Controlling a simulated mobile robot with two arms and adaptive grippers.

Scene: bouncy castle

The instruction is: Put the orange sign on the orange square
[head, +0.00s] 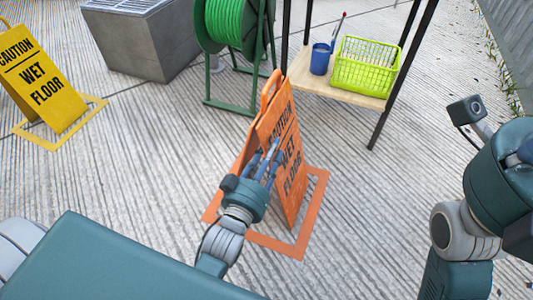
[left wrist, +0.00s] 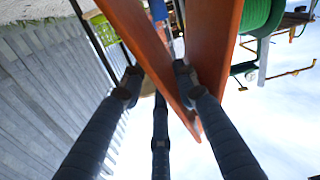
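The orange sign (head: 288,160), an A-shaped "caution wet floor" board, stands upright over the orange square (head: 314,215), an outline on the ground. Its near-right bottom corner appears inside the outline; its far feet are hidden, and I cannot tell whether it bears fully on the ground. My left gripper (head: 268,165) is at the sign's near end. In the left wrist view, the gripper (left wrist: 158,80) has its fingers on both sides of one orange panel (left wrist: 150,50), seemingly shut on it. The right gripper's fingers do not show; only my right arm is at the right.
A yellow wet floor sign (head: 45,75) stands over a yellow square (head: 68,139) at the left. Behind are a grey block (head: 140,45), a green hose reel (head: 228,55) and a shelf (head: 345,90) with a blue cup (head: 320,60) and green basket (head: 366,68). Ground right of the orange square is clear.

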